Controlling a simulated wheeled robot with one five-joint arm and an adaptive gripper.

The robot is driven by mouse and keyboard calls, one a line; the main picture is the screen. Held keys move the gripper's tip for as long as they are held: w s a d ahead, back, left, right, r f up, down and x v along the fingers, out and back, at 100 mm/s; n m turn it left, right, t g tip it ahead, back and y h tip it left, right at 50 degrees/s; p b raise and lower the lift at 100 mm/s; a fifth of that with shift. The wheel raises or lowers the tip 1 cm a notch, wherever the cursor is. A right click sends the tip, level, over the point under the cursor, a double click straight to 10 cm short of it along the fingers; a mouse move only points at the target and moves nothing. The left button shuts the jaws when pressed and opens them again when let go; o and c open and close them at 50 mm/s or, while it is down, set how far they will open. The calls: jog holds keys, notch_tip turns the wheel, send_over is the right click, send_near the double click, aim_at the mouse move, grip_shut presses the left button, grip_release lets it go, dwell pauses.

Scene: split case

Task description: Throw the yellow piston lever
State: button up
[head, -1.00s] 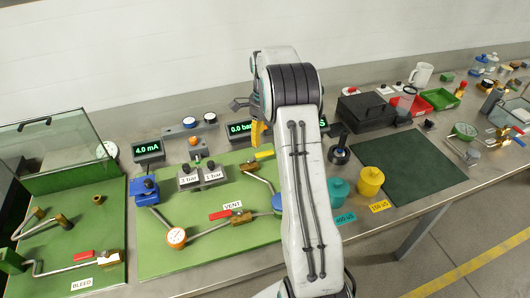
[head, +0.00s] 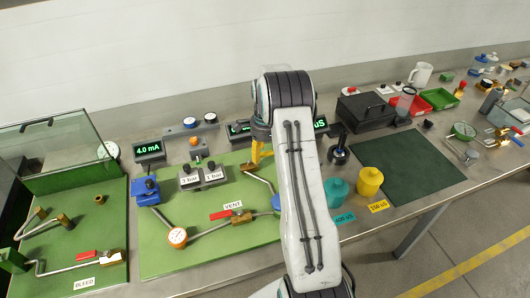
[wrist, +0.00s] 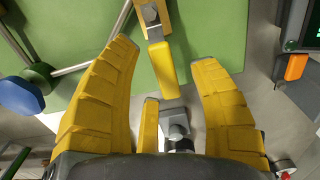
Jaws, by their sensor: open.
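The yellow piston lever (wrist: 162,68) is a flat yellow bar on a grey pivot at the top middle of the wrist view. In the head view a bit of the lever (head: 267,153) shows beside my fingers at the back right of the green board. My gripper (wrist: 165,52) is open, one yellow finger on each side of the lever's near end, with gaps visible. In the head view my gripper (head: 256,149) points down at the board, partly hidden by my arm. A smaller yellow piece (wrist: 150,125) lies between the finger bases; I cannot tell what it is.
The green board (head: 200,255) carries a gauge (head: 178,237), a red-handled vent valve (head: 237,216) and a blue regulator (head: 145,190). Displays stand behind it. Teal (head: 337,192) and yellow (head: 369,182) pots stand to the right. A clear-panelled case (head: 60,140) stands at left.

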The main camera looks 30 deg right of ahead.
jog(key=shift+o, duration=0.2)
grip_shut()
dwell(0.4)
